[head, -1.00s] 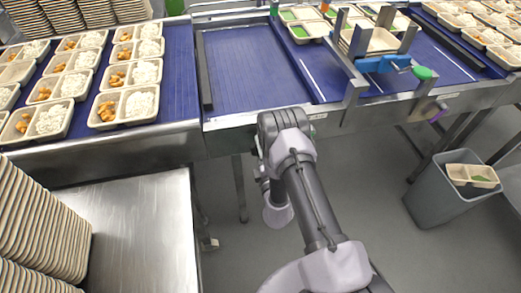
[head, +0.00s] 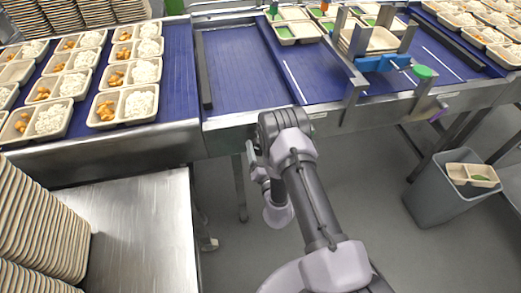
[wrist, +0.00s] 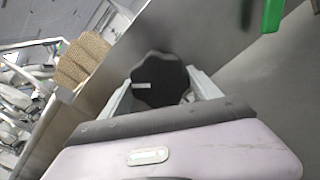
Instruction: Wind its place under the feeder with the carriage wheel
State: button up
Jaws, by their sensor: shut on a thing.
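The carriage wheel is a black lobed knob (wrist: 143,74) with a pale mark, seen in the wrist view. My gripper (wrist: 161,90) has one finger on each side of the knob and is shut on it. In the head view my gripper (head: 255,165) is below the front edge of the line, mostly hidden by my arm, and the knob is hidden. What seems to be the feeder, a metal post frame (head: 352,82) with a blue part (head: 383,63), holds pale trays (head: 372,38). Trays with green food (head: 297,32) are on the blue belt left of it.
Filled rice trays (head: 138,103) crowd the left belt (head: 181,80). Tray stacks (head: 30,225) stand by a steel table (head: 140,240). A grey bin (head: 445,200) holding trays is at right. The middle belt's front (head: 245,75) is bare.

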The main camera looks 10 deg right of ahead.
jog(key=n, duration=0.4)
jog(key=shift+d+n, duration=0.1)
jog(key=shift+n, duration=2.1)
jog(key=o, duration=1.4)
